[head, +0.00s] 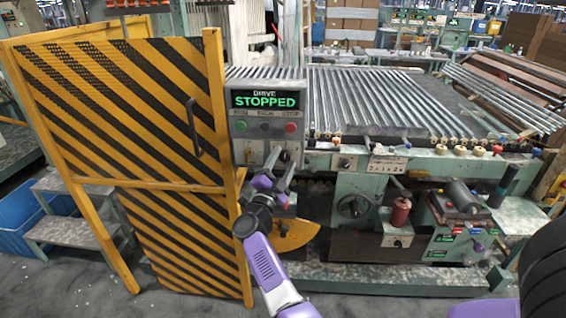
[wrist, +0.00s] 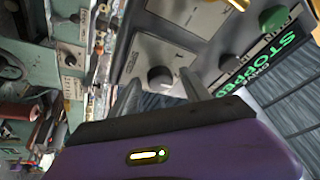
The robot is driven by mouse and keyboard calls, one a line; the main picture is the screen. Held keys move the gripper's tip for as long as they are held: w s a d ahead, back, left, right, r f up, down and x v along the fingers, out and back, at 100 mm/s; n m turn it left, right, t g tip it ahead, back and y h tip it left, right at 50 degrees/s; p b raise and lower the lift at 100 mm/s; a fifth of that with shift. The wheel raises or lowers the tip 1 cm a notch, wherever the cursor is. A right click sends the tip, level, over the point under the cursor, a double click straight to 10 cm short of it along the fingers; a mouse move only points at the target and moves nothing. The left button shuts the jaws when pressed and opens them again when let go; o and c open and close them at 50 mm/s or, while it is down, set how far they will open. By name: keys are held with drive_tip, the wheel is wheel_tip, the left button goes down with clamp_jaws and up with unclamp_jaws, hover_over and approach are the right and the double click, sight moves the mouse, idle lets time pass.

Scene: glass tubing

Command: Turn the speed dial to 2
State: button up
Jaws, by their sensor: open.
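A dark round knob (wrist: 160,78) on a pale plate shows between my fingertips in the wrist view. In the head view a dark knob (head: 284,155) sits at the lower right of the grey control panel (head: 236,142), just past my gripper (head: 283,164). My gripper (wrist: 162,72) is open, its two grey fingers on either side of the knob. I cannot tell whether they touch it.
The panel's display (head: 265,99) reads "DRIVE STOPPED". A green button (head: 241,125) and a red button (head: 291,127) are below it. A yellow-black striped gate (head: 130,110) stands close at left. The roller bed (head: 380,100) and machine front are at right.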

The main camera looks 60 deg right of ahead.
drive_tip(key=shift+a, duration=0.1)
drive_tip(key=v, duration=0.7)
drive_tip(key=shift+a+f+b, duration=0.15)
drive_tip(key=shift+a+b, duration=0.1)
drive_tip(key=shift+b, duration=0.2)
drive_tip(key=shift+s, duration=0.1)
